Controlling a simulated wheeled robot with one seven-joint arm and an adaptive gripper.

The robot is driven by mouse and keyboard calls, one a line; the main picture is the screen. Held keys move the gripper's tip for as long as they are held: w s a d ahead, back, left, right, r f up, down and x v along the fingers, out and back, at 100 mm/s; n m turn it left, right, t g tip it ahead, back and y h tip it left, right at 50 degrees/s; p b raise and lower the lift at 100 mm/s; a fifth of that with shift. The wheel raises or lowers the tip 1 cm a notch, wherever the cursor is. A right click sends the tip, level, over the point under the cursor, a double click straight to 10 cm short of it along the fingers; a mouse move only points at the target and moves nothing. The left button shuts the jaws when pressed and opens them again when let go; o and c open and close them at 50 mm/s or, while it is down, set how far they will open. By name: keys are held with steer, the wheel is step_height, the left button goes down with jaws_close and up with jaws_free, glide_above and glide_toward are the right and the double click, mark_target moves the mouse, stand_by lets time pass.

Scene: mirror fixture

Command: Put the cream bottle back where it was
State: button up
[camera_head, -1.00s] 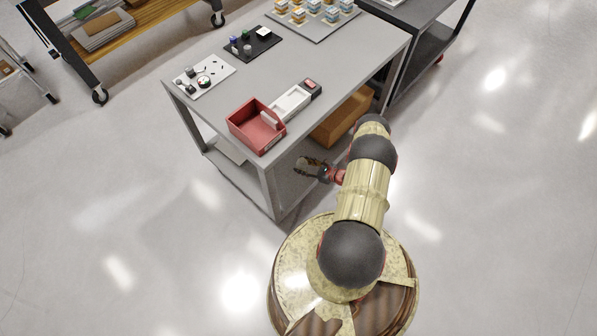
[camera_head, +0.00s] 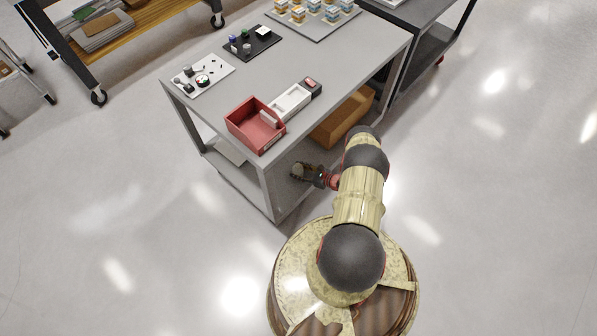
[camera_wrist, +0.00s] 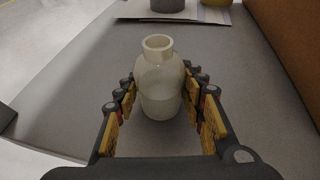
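The cream bottle (camera_wrist: 160,88) is a pale, upright bottle with an open round neck. In the wrist view it sits between the fingers of my gripper (camera_wrist: 160,92), which lie close along both of its sides. My gripper (camera_head: 311,175) is shut on it. Whether the base touches the shelf is unclear.
A brown box (camera_head: 343,117) stands on the lower shelf and borders the wrist view's right side (camera_wrist: 285,40). A pale sheet (camera_wrist: 130,13) bearing dark and yellow items lies at the far end. A red bin (camera_head: 242,120) is on the tabletop above. Much of the shelf's left side is bare.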

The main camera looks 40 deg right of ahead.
steer(key=o, duration=0.5)
steer(key=shift+c, duration=0.2)
steer(key=shift+r, duration=0.1)
steer(key=shift+s+d+r+p, duration=0.1)
steer(key=shift+s+r+p, duration=0.1)
steer(key=shift+p, duration=0.2)
steer(key=p+v, duration=0.2)
steer(key=v, duration=0.9)
steer(key=shift+s, duration=0.25)
